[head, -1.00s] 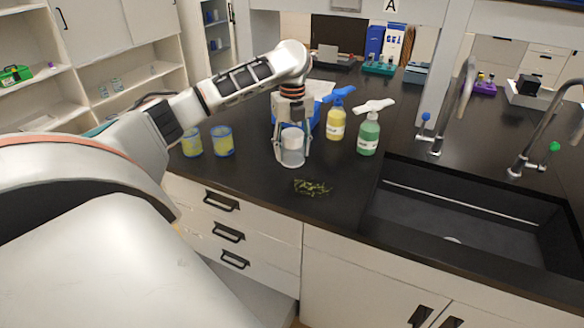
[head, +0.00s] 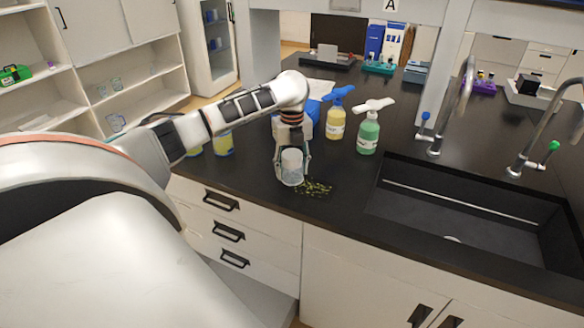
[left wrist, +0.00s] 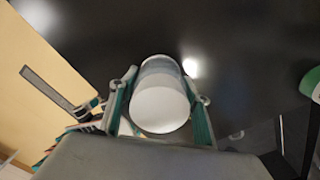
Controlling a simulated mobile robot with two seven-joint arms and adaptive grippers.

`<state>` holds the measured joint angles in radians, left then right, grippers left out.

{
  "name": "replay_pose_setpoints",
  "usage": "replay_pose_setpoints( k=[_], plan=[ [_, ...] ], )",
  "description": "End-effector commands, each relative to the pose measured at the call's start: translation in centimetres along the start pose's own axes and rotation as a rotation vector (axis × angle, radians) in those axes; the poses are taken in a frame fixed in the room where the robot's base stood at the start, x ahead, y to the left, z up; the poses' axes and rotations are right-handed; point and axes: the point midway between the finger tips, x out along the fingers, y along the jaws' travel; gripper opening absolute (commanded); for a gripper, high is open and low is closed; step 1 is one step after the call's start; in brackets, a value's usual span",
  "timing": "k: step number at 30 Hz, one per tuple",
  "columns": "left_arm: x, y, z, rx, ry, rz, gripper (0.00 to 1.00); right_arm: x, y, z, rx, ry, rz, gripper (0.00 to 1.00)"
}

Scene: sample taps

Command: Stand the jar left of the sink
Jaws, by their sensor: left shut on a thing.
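The jar (head: 291,168) is clear with a white top and is upright on or just above the black counter, left of the sink (head: 465,215). I cannot tell if its base touches. My left gripper (head: 292,176) comes from above and is shut on the jar, one finger on each side. In the left wrist view the jar (left wrist: 161,97) sits between the fingers, its white end toward the camera. My right gripper is not in view.
Yellow-green flecks (head: 315,188) lie on the counter (head: 340,215) right beside the jar. A yellow-blue cup (head: 223,143) stands left, partly hidden by my arm.

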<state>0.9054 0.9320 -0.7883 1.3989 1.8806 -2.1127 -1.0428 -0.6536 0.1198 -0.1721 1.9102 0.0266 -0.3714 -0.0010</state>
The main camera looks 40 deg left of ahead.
Motion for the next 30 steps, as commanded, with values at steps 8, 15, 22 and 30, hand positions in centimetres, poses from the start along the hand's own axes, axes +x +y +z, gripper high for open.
replay_pose_setpoints(
  k=[8, 15, 22, 30],
  plan=[
    [0.0, 0.0, 0.0, 0.0, 0.0, 0.0, 0.64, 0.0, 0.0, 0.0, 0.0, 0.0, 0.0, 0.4],
    [-0.5, -0.1, 0.0, -0.001, -0.001, -0.002, 0.64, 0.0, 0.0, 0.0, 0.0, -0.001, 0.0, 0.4],
    [-4.3, -0.1, 0.1, 0.0, -0.003, -0.005, 0.64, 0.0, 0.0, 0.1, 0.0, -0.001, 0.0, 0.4],
    [-9.7, -0.1, 0.0, 0.001, -0.003, -0.002, 0.64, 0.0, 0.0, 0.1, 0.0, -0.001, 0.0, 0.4]
  ],
)
